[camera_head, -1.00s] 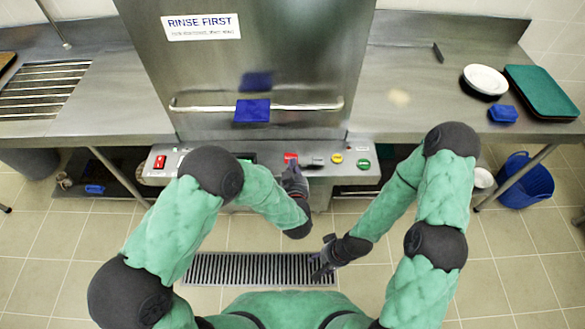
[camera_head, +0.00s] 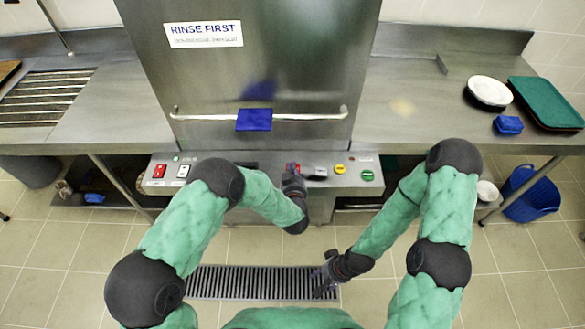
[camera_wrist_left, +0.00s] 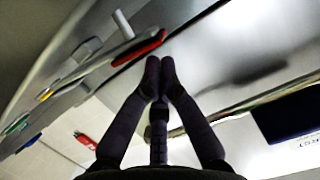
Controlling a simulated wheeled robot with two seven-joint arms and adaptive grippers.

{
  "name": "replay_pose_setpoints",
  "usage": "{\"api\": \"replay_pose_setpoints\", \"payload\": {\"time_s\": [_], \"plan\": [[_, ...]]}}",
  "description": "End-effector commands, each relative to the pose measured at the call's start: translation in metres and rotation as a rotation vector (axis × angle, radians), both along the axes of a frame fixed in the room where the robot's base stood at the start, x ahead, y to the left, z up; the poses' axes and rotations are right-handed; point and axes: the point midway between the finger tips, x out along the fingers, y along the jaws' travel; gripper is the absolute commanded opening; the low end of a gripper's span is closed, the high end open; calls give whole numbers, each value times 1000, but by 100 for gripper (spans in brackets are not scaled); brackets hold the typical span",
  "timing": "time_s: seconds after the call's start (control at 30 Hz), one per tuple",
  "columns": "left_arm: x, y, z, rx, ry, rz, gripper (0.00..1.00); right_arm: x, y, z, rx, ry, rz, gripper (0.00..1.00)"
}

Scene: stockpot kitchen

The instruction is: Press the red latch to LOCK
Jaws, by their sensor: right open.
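My right gripper (camera_head: 326,274) is open and empty, low over the floor drain.
The panel also has a red switch (camera_head: 160,171), a yellow button (camera_head: 340,169) and a green button (camera_head: 367,175). A bar handle with a blue block (camera_head: 254,120) crosses the machine door above. Steel counters (camera_head: 415,110) flank it. A blue bucket (camera_head: 532,193) stands right.

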Motion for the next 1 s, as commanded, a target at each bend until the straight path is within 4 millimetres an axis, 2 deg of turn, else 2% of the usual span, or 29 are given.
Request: {"api": "replay_pose_setpoints", "payload": {"time_s": [0.17, 0.5, 0.6, 1.0], "plan": [[0, 1, -1, -8, 0, 0, 0, 0, 0, -1, 0, 0, 0, 53], [0, 11, -18, -232, 1, 1, 0, 0, 0, -30, 0, 0, 0, 53], [0, 13, -22, -245, 1, 1, 0, 0, 0, -35, 0, 0, 0, 53], [0, 14, -21, -243, 0, 0, 0, 0, 0, -34, 0, 0, 0, 53]]}}
